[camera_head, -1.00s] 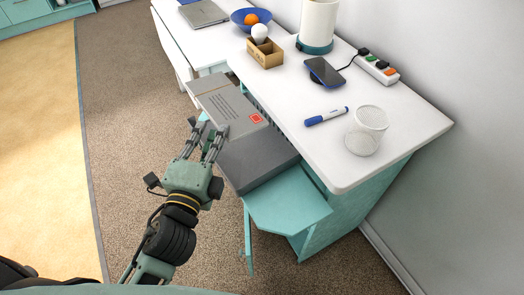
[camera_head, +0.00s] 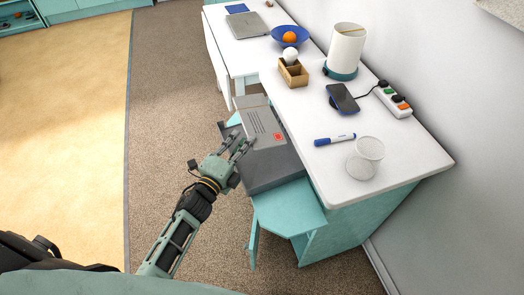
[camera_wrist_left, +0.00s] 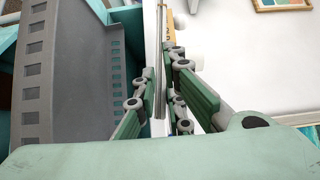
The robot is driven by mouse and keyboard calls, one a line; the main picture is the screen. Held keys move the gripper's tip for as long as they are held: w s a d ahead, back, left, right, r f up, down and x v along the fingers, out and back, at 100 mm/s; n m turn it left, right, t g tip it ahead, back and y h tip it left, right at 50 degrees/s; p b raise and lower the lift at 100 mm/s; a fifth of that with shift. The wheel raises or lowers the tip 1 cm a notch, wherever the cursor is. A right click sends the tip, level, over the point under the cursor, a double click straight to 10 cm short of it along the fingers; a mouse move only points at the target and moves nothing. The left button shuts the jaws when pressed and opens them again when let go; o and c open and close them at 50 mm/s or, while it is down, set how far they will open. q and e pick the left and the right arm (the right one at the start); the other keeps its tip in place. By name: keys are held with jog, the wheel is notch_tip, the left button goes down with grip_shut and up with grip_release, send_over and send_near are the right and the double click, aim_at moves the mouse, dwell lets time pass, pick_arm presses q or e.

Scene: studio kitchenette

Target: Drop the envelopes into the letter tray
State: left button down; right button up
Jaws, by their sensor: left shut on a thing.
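My left gripper (camera_head: 240,147) is shut on a grey envelope (camera_head: 262,122) with printed lines and a red stamp. The envelope shows over the far part of the dark grey letter tray (camera_head: 272,171), beside the desk. I cannot tell whether it touches the tray. In the left wrist view, my fingers (camera_wrist_left: 163,92) pinch the envelope (camera_wrist_left: 159,55), seen as a thin upright strip. The tray's slotted grey wall (camera_wrist_left: 62,75) lies left of it. Other envelopes cannot be made out. My right gripper is not in view.
The tray rests by a teal ledge (camera_head: 288,207) at the side of the white desk (camera_head: 318,125). A blue marker (camera_head: 335,140), mesh cup (camera_head: 365,158), phone (camera_head: 342,98) and wooden box (camera_head: 292,75) stand on the desk. Carpet (camera_head: 165,120) is clear on the left.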

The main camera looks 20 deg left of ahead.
pick_arm(q)
notch_tip(320, 180, down, 4)
jog(key=b, duration=0.2)
jog(key=shift+b, duration=0.35)
jog(key=c, duration=1.8)
grip_release()
jog(key=shift+o, duration=0.2)
jog(key=s+a, duration=0.2)
jog(key=s, duration=0.9)
jog(key=shift+s+a, duration=0.15)
jog(key=shift+s, duration=0.25)
